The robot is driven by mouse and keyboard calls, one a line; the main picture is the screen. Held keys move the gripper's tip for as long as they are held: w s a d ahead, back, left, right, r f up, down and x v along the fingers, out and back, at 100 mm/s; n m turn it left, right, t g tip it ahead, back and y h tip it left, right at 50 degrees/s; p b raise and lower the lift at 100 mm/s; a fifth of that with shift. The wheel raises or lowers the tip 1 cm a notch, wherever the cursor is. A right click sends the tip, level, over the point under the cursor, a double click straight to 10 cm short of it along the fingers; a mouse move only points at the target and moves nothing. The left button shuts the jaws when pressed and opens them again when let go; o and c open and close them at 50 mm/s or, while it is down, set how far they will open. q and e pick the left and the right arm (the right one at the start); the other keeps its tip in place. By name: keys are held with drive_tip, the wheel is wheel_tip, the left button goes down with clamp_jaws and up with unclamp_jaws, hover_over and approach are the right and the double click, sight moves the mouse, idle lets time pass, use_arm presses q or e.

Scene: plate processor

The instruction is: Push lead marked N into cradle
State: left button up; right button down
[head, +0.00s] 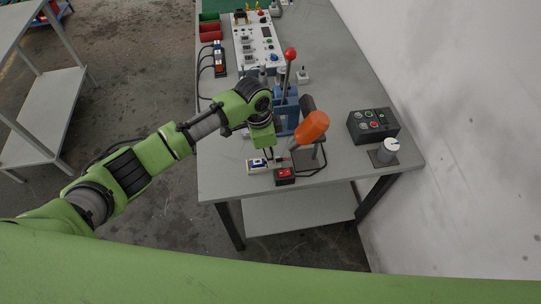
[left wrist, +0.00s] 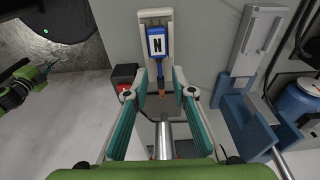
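The lead marked N (left wrist: 157,42) has a blue body with a white label. It lies over the pale cradle (left wrist: 155,14), whose rim shows around its far end; I cannot tell how deep it sits. The lead's narrow end and cable point toward my left gripper (left wrist: 159,93) in the left wrist view. That gripper is open, one teal-padded finger on each side of this end, with gaps to both. In the head view the lead (head: 258,162) and cradle (head: 249,167) are near the table's front edge, beside my left gripper (head: 274,153).
A box with a red switch (head: 285,176) and an orange handle (head: 312,127) stand close to the gripper. A blue press with a red-knobbed lever (head: 290,54) is behind. A black button box (head: 374,126) and a knob (head: 388,147) are at the right. Table front-left is clear.

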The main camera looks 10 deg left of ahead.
use_arm(q)
wheel_tip(320, 180, up, 10)
drive_tip(key=a+r, duration=0.1)
drive_tip(key=a, duration=0.1)
drive_tip(key=s+d+f+n+t+h, duration=0.1)
drive_tip(key=s+d+f+n, duration=0.1)
drive_tip(key=s+f, duration=0.3)
drive_tip(key=s+d+f+n+h, duration=0.1)
drive_tip(key=s+d+f+n, duration=0.1)
drive_tip(key=s, duration=0.5)
drive_tip(key=s+a+f+n+t+y, duration=0.2)
drive_tip(key=s+a+n+y, duration=0.2)
drive_tip(key=s+a+n, duration=0.85)
drive_tip(key=s+a+f+m+g+b, duration=0.1)
drive_tip(key=s+a+f+m+b, duration=0.1)
drive_tip(key=f, duration=1.3)
drive_tip(key=s+a+f+m+b, duration=0.1)
drive_tip(key=s+a+f+m, duration=0.15)
drive_tip(key=f, duration=1.35)
drive_tip(key=s+a+f+g+b, duration=0.1)
drive_tip(key=s+a+f+b, duration=0.1)
drive_tip(key=s+f, duration=1.4)
drive_tip(key=shift+s+a+f+g+b, duration=0.3)
drive_tip(key=shift+a+f+b, duration=0.1)
drive_tip(key=shift+a+f, duration=0.15)
